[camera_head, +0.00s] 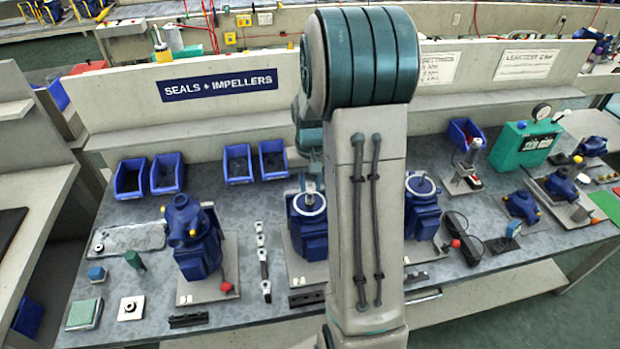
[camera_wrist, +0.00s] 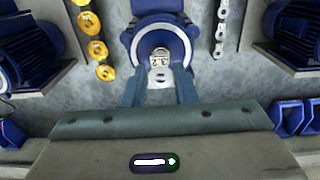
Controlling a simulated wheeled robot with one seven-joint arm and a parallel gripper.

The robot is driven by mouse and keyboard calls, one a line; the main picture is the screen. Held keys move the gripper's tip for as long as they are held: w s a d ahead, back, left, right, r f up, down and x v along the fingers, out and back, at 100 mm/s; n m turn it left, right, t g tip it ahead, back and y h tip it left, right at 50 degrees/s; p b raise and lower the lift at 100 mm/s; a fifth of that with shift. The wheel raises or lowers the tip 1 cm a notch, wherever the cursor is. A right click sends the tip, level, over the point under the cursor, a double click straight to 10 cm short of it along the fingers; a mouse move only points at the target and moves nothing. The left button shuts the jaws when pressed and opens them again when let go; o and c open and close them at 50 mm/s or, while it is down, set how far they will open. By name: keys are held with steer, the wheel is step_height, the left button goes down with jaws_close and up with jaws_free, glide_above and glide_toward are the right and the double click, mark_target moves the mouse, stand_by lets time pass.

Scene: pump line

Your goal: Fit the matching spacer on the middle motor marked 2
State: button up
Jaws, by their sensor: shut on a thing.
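In the wrist view my gripper (camera_wrist: 160,90) is shut on a small silver spacer (camera_wrist: 160,78) with a hole in it. The spacer is in front of the round, pale-ringed face of a blue motor (camera_wrist: 137,33). I cannot tell whether the spacer touches the motor's shaft. In the head view the middle blue motor (camera_head: 310,243) stands upright on a pale base, partly beside my arm. My arm hides most of my gripper and the spacer there.
Silver pieces (camera_head: 263,252) lie in a row left of the middle motor. Several yellow rings (camera_wrist: 97,49) show in the wrist view. A blue pump (camera_head: 195,250) stands left, another blue motor (camera_head: 422,212) right. Blue bins (camera_head: 131,180) line the back; a green box (camera_head: 523,145) stands right.

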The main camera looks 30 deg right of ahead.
mark_target(310, 188)
steer(key=shift+f+b, duration=0.95)
steer(key=shift+f, duration=0.7)
steer(key=shift+s+a+f+b, duration=0.1)
steer(key=shift+b, duration=0.2)
steer(key=o, duration=2.1)
steer(key=shift+r+p, duration=3.05)
steer(key=shift+r, duration=1.5)
